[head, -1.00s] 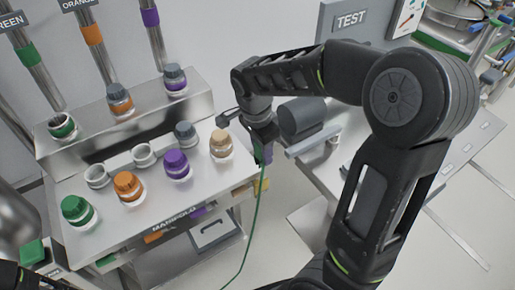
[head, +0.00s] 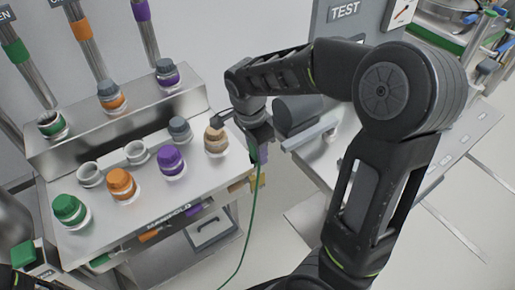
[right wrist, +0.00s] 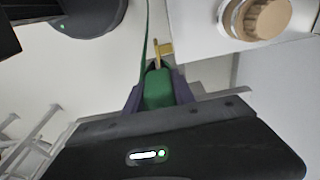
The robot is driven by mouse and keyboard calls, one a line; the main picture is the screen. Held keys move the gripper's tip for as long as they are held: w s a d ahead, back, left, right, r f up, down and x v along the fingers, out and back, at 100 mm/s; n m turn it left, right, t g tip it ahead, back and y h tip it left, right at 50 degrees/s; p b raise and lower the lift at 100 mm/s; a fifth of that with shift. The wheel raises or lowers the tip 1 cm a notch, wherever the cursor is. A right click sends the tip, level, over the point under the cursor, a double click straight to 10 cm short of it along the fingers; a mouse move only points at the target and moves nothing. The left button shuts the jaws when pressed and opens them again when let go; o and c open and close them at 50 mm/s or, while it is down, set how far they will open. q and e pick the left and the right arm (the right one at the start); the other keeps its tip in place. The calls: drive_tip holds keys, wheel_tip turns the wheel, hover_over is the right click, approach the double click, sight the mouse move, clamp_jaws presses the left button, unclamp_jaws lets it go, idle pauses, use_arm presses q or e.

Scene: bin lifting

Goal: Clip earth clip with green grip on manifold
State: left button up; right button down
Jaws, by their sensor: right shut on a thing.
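My right gripper (head: 258,158) hangs just off the right end of the manifold (head: 120,206). It is shut on the green grip of the earth clip, which shows best in the right wrist view (right wrist: 158,90). A green lead (head: 248,222) runs down from the clip toward the floor. A brass-coloured piece (right wrist: 161,50) shows just beyond the grip, close to the manifold's edge. I cannot tell whether the clip's jaws touch the manifold. My left gripper's fingers are not in view.
A tan-capped port (head: 215,139) stands at the manifold's right corner, close to my right wrist. Purple (head: 171,160), orange (head: 121,182) and green (head: 68,208) capped ports stand along the front. A bench with a TEST sign (head: 344,10) is at the right.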

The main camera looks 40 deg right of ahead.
sight(258, 176)
wheel_tip(258, 176, down, 2)
drive_tip(key=shift+f+b, duration=0.25)
drive_tip(key=shift+b, duration=0.4)
drive_tip(key=shift+r, duration=0.4)
drive_tip(key=shift+f, duration=0.1)
drive_tip(key=shift+f+b, duration=1.15)
drive_tip(key=shift+f, duration=0.4)
drive_tip(key=shift+f+b, duration=0.9)
drive_tip(key=shift+f, duration=0.2)
drive_tip(key=shift+f+b, duration=0.95)
drive_tip(key=shift+f, duration=0.1)
